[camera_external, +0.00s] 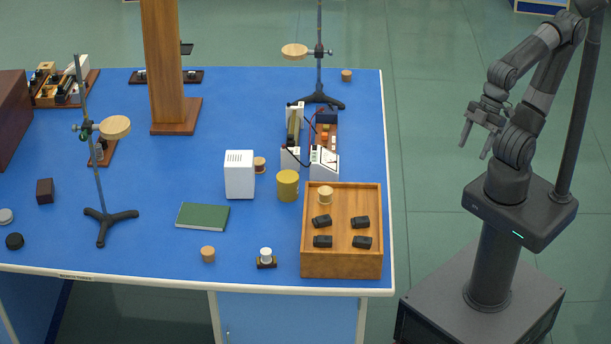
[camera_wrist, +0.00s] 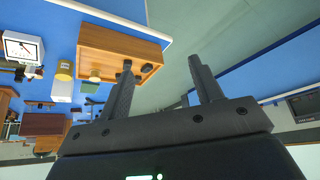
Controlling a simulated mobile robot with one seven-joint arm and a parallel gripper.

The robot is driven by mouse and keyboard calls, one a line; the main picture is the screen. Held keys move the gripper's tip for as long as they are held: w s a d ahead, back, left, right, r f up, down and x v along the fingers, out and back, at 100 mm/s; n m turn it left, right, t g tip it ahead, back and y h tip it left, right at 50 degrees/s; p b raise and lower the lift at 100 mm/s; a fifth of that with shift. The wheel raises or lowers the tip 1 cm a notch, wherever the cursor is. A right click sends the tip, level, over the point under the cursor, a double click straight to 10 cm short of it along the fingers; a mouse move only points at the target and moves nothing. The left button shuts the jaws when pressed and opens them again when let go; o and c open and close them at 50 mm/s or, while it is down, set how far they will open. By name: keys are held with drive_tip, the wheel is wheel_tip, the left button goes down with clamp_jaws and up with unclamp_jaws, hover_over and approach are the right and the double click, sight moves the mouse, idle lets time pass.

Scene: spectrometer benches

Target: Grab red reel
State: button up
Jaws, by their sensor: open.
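A small reel with a dark red band and pale wooden ends (camera_external: 260,164) stands on the blue bench, just right of the white box and behind the yellow cylinder. I take it as the red reel; I cannot make it out in the wrist view. My gripper (camera_external: 475,148) is off the bench's right side, above the floor, well apart from the reel. Its fingers are spread and empty, also in the wrist view (camera_wrist: 161,64).
The white box (camera_external: 239,175) and yellow cylinder (camera_external: 288,185) stand close to the reel. A wooden tray (camera_external: 341,265) with black pieces sits at the right front corner. Instruments (camera_external: 325,160) and a stand (camera_external: 319,75) stand behind. Bare blue surface lies left of the white box.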

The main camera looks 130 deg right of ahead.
drive_tip(key=shift+o, duration=0.7)
